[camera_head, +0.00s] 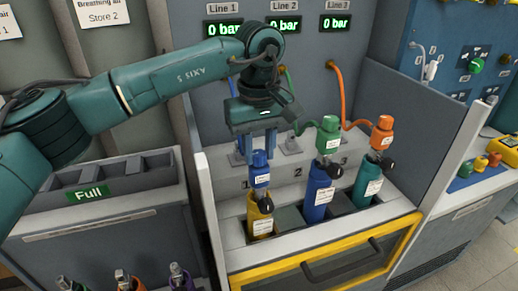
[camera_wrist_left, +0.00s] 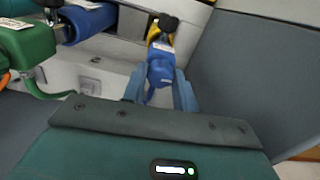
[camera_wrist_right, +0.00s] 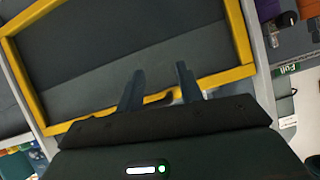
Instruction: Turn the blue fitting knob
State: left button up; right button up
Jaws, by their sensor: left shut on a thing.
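The blue fitting knob (camera_head: 260,160) sits on top of the yellow bottle (camera_head: 259,213) in the leftmost slot of the bench. My left gripper (camera_head: 256,156) comes down from above with its blue-grey fingers on either side of the knob. In the left wrist view the blue knob (camera_wrist_left: 160,72) lies between the fingertips, and the gripper is shut on it. My right gripper (camera_wrist_right: 160,88) shows only in its own wrist view. Its fingers are apart with nothing between them, in front of the yellow-framed bench door (camera_wrist_right: 120,65).
A blue bottle (camera_head: 317,195) with a green fitting (camera_head: 328,135) and a teal bottle (camera_head: 366,185) with an orange fitting (camera_head: 382,132) stand to the right. Hoses run behind them. A grey side panel (camera_head: 425,125) bounds the bench at right. The "Full" rack (camera_head: 120,210) stands left.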

aim_at(259, 153)
pick_arm(q)
jog(key=n, duration=0.4)
jog(key=shift+n, duration=0.3)
jog(key=n+b, duration=0.1)
jog(key=n, duration=0.3)
jog(key=shift+n, duration=0.3)
jog(key=n, duration=0.4)
jog(key=shift+n+b, duration=0.45)
jog(key=shift+n, duration=1.45)
jog(key=o, duration=1)
notch_tip(259, 153, up, 13)
jog(key=shift+r+p, duration=0.1)
jog(key=shift+p, duration=0.35)
